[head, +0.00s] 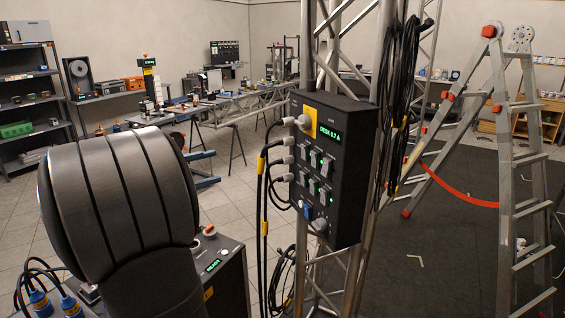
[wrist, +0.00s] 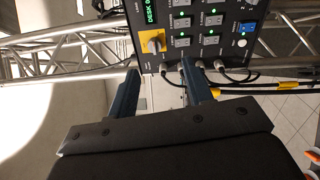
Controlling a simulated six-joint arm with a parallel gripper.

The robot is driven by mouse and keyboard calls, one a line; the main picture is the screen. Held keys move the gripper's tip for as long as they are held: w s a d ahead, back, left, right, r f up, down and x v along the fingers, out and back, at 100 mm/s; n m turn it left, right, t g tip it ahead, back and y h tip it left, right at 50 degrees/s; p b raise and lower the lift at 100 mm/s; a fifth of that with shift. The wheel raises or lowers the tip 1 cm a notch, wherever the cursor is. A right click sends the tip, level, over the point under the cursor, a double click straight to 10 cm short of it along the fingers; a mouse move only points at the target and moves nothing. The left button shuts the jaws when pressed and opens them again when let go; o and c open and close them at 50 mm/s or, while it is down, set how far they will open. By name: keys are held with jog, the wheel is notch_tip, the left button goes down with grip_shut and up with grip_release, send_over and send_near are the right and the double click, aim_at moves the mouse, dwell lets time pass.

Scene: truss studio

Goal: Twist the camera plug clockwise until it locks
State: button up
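The black power box (head: 345,205) is mounted on the truss, with a lit display reading about "DESK 0.7 A". Several grey plugs (head: 284,160) with cables sit in its left side. I cannot tell which is the camera plug. In the wrist view the same box (wrist: 180,55) shows at the top, with a plug (wrist: 167,71) at its lower edge between my fingers and others to the right. My gripper (wrist: 160,76) is open, its two dark fingers apart and pointing at that edge. Contact with a plug cannot be made out. My gripper is hidden in the head view.
A yellow plate with a grey rotary knob (head: 303,122) is on the box's upper corner. Black and yellow-marked cables (head: 263,200) hang beside the box. Metal truss (head: 340,285) runs behind it. A ladder (head: 515,170) stands at the right. A lower black unit (head: 225,270) stands in front.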

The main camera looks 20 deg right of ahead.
aim_at(283, 161)
jog(key=w+d+f+n+t+y, duration=0.1)
jog(key=w+d+f+n+y, duration=0.15)
jog(key=w+d+n, duration=0.4)
jog(key=w+d+f+n+t+y, duration=0.2)
jog(key=w+d+f+n, duration=0.1)
jog(key=w, duration=0.6)
jog(key=x, duration=1.1)
jog(key=f+x, duration=0.1)
jog(key=x, duration=0.5)
jog(key=shift+s+a, duration=0.1)
jog(key=shift+s, duration=0.05)
jog(key=c, duration=1)
